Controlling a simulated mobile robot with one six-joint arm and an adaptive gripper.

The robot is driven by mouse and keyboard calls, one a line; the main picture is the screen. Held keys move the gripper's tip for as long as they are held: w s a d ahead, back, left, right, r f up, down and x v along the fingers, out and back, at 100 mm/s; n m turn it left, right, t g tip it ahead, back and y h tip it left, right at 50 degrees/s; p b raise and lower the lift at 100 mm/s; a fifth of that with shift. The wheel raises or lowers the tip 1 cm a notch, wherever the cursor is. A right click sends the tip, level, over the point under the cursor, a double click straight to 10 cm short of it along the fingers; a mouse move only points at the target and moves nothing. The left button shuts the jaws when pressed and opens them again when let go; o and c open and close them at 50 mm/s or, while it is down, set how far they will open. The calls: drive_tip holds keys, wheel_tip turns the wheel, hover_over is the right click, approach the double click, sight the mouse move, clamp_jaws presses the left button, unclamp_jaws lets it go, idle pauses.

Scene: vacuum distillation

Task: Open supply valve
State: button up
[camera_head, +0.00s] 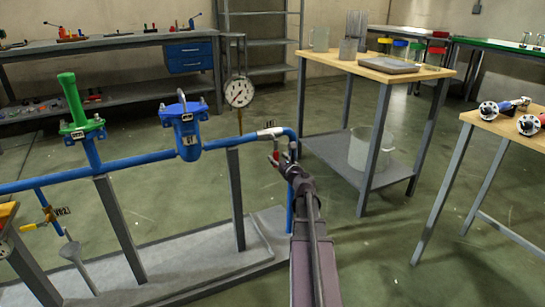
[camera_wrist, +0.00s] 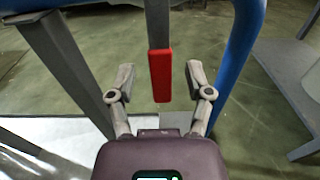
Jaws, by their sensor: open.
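A valve (camera_head: 270,132) with a grey body and a red-tipped lever (camera_head: 275,153) sits at the right end of the blue pipe, just before its downward bend. The lever hangs down in the head view. In the wrist view the red lever grip (camera_wrist: 160,76) on its grey stem lies between the two fingers, with gaps on both sides. My gripper (camera_wrist: 160,82) is open and holds nothing. In the head view my gripper (camera_head: 287,164) is beside the lever and the bend, partly hiding them. No label naming this valve is readable.
The blue pipe (camera_head: 130,162) carries a gauge (camera_head: 239,92), a blue filter-like unit (camera_head: 186,128) and a green-handled fitting (camera_head: 78,105). A yellow-handled valve (camera_head: 50,214) is at left. Grey posts (camera_wrist: 68,75) and the pipe bend (camera_wrist: 236,55) flank the gripper. A wooden-topped table (camera_head: 350,65) stands right.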

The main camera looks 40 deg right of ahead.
drive_tip(key=shift+x, duration=1.3)
